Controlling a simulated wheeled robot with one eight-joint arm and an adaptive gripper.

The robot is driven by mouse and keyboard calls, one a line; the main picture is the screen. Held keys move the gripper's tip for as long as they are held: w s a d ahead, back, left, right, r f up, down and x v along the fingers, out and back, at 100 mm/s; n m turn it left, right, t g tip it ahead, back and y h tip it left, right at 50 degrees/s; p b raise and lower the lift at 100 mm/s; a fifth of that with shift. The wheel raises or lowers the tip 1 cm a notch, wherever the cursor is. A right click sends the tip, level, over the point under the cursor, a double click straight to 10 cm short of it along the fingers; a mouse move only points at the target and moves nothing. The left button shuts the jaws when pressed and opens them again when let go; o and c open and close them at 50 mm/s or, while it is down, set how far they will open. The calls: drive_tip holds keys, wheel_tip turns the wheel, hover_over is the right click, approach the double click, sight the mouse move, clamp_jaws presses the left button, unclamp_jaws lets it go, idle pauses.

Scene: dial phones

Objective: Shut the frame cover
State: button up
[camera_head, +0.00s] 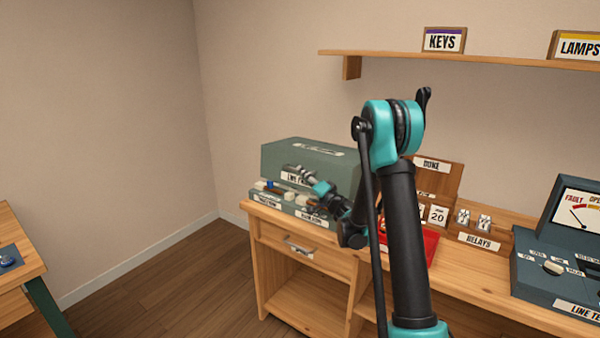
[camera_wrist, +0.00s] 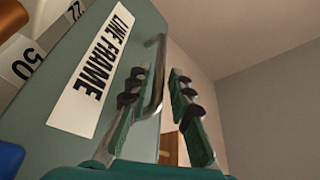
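The frame cover (camera_head: 340,169) is a grey-green lid with a "LINE FRAME" label, standing raised above the frame box (camera_head: 283,205) on the left of the bench. In the wrist view the cover (camera_wrist: 75,75) fills the left side, with its label at a slant. A thin metal handle bar (camera_wrist: 158,75) on the cover runs between the two fingers of my gripper (camera_wrist: 158,98). The fingers are apart, with a gap on the bar's right side. In the head view my gripper (camera_head: 300,172) is in front of the cover and hides part of the label.
A red tray (camera_head: 430,240) and a wooden relay rack (camera_head: 490,240) stand to the right, partly behind my arm. A blue-grey tester (camera_head: 540,270) is at far right. A wall shelf (camera_head: 390,53) is above. Another bench (camera_head: 20,260) is at far left.

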drive_tip(key=v, duration=0.4)
drive_tip(key=shift+s+d+f, duration=0.1)
drive_tip(key=shift+s+d, duration=0.1)
drive_tip(key=shift+s, duration=0.1)
